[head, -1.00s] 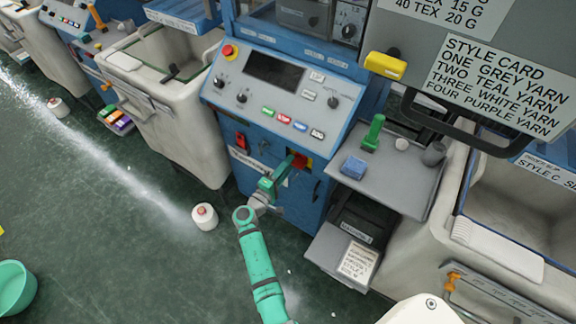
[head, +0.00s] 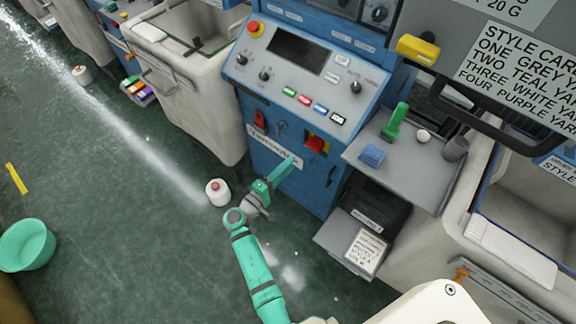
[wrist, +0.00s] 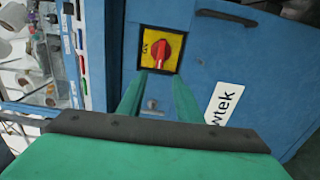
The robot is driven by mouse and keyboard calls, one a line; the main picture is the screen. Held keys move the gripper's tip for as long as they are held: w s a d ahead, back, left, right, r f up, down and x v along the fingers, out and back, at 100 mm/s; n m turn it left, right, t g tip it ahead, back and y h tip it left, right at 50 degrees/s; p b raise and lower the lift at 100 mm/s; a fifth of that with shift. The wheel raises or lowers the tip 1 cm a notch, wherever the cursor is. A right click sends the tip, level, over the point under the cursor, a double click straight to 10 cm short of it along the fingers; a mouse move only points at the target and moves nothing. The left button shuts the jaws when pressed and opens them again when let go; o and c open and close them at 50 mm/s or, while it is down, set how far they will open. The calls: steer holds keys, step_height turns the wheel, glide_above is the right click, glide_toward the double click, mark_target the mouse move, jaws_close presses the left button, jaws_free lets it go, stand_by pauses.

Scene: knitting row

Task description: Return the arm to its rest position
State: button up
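My green arm reaches up from the bottom of the head view. My gripper (head: 286,172) is in front of the lower blue panel of the machine (head: 291,193), below and left of the red rotary switch (head: 316,143) on its yellow plate. In the wrist view, the two green fingers of my gripper (wrist: 158,92) stand apart with nothing between them. The red switch (wrist: 160,50) is beyond the fingertips, apart from them. A small keyhole-like fitting shows between the fingers.
A white yarn cone (head: 217,192) stands on the floor just left of my arm. A green basin (head: 27,245) is at far left. Open floor lies left.

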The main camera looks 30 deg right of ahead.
stand_by(0.3)
steer(key=s+a+f+n+t+y, duration=0.1)
steer(key=s+a+f+t+y, duration=0.2)
steer(key=s+a+f+y, duration=0.8)
steer(key=s+a+r+t+y, duration=0.1)
steer(key=s+a+y, duration=0.1)
steer(key=s+a, duration=0.85)
steer(key=s+a+r+m+t+y, duration=0.1)
steer(key=s+a+r+m+t, duration=0.1)
steer(key=s+r, duration=0.4)
steer(key=s+a+r+m+t+y, duration=0.2)
steer(key=s+r, duration=0.5)
steer(key=r, duration=0.9)
steer(key=shift+r+m+y, duration=0.25)
steer(key=shift+m+y, duration=0.05)
steer(key=shift+m, duration=0.6)
steer(key=shift+s+a, duration=0.15)
steer(key=shift+a, duration=0.05)
